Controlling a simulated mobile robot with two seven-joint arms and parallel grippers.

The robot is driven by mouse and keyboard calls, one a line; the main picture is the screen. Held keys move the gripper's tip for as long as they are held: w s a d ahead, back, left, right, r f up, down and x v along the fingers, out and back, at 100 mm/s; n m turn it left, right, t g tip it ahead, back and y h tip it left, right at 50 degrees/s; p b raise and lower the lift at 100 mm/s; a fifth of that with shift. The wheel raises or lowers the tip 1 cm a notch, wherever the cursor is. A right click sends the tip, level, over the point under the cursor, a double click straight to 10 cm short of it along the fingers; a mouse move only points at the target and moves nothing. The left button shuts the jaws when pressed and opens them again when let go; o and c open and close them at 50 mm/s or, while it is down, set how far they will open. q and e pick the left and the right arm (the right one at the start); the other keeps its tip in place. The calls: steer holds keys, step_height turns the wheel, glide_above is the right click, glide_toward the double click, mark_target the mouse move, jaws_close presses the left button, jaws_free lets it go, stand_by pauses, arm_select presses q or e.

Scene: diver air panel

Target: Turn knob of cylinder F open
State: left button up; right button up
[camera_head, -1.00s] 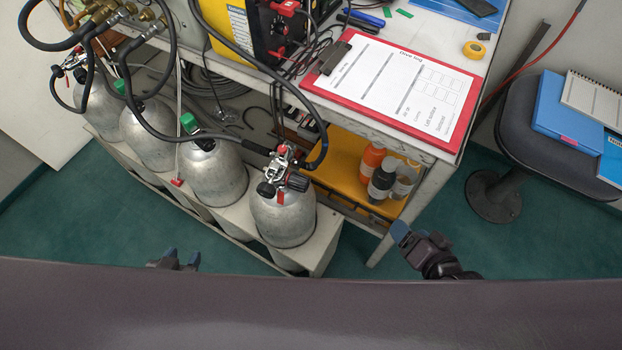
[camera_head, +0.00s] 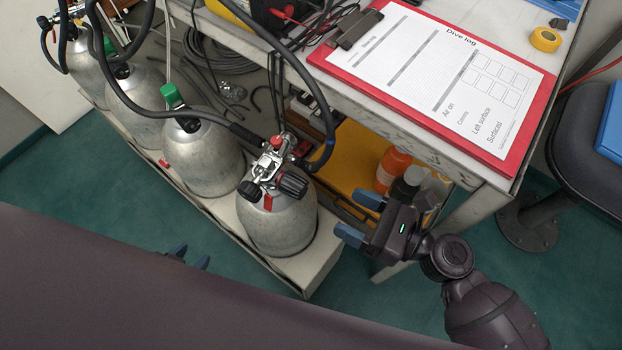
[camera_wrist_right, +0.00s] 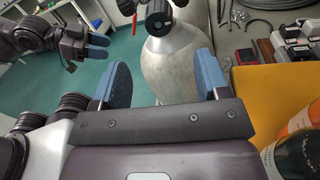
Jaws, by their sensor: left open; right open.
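The nearest grey cylinder (camera_head: 277,225) stands at the right end of the row, with a valve on top. The valve carries a larger black knob (camera_head: 293,185) on the right and a smaller one (camera_head: 249,190) on the left. I read no letter on it, so I cannot confirm it is cylinder F. My right gripper (camera_head: 360,216) is open and empty, right of this cylinder and apart from the knobs. In the right wrist view the cylinder (camera_wrist_right: 172,65) shows beyond the open fingers. My left gripper (camera_head: 190,257) is open, left of the cylinder, mostly hidden behind my body.
More cylinders (camera_head: 205,160) with hoses stand in the low rack to the left. The table with the red clipboard (camera_head: 335,62) overhangs behind. A yellow shelf with bottles (camera_head: 393,165) lies behind my right gripper. A stool (camera_head: 575,140) stands at right. Green floor in front is open.

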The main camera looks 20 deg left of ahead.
mark_target(305, 190)
steer(key=x, duration=1.1)
steer(key=shift+r, duration=0.15)
steer(key=shift+s, duration=0.1)
steer(key=c, duration=0.9)
